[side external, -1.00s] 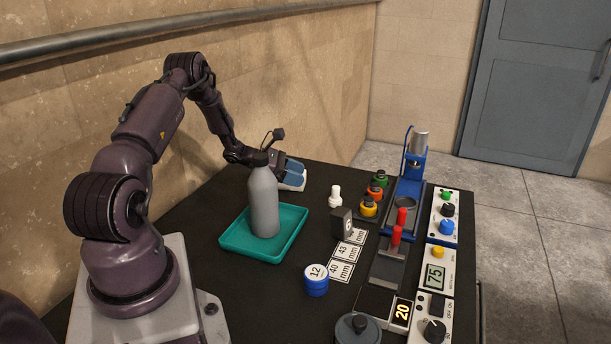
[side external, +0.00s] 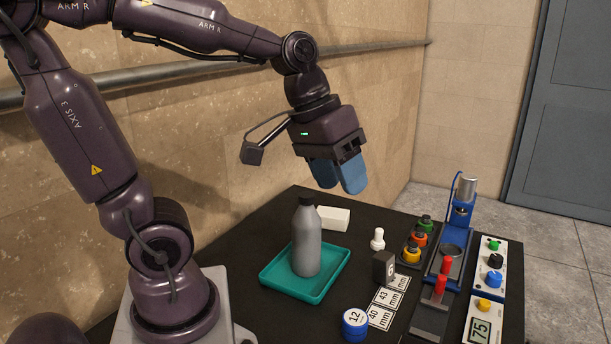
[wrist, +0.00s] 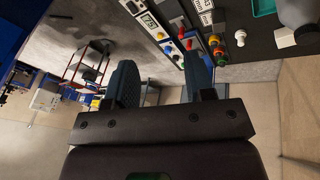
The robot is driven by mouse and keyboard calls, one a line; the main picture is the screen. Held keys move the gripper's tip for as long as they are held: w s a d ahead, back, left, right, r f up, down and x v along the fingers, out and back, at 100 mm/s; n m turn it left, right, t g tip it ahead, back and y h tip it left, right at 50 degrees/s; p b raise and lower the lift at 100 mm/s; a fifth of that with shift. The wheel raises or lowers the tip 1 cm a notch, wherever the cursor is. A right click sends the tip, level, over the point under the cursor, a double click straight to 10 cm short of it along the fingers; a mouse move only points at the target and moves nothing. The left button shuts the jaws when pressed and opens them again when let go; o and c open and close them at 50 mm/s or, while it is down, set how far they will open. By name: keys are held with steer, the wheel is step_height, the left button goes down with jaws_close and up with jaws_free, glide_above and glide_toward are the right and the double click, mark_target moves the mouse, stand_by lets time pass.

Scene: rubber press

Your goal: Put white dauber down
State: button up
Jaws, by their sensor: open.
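A white block (side external: 333,218) lies flat on the black table behind the grey bottle. It also shows at the upper right of the wrist view (wrist: 284,38). A small white knobbed piece (side external: 377,239) stands upright to its right, also in the wrist view (wrist: 240,38). I cannot tell for certain which of the two is the white dauber. My gripper (side external: 341,184) is open and empty, raised above the back of the table, apart from both. Its blue fingers show spread in the wrist view (wrist: 160,78).
The grey bottle (side external: 306,245) stands in a teal tray (side external: 274,284). A dark block (side external: 383,267), number cards (side external: 388,298) and a blue round piece (side external: 355,322) lie at the front. Coloured jars (side external: 412,252) and a blue press (side external: 463,213) stand at the right.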

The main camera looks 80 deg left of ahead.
steer(key=s+m, duration=0.1)
steer(key=s+m+t+y, duration=0.1)
steer(key=s+m, duration=0.1)
steer(key=s+d+m, duration=0.1)
steer(key=s, duration=0.1)
steer(key=shift+r+t+y, duration=0.3)
steer(key=shift+t, duration=0.1)
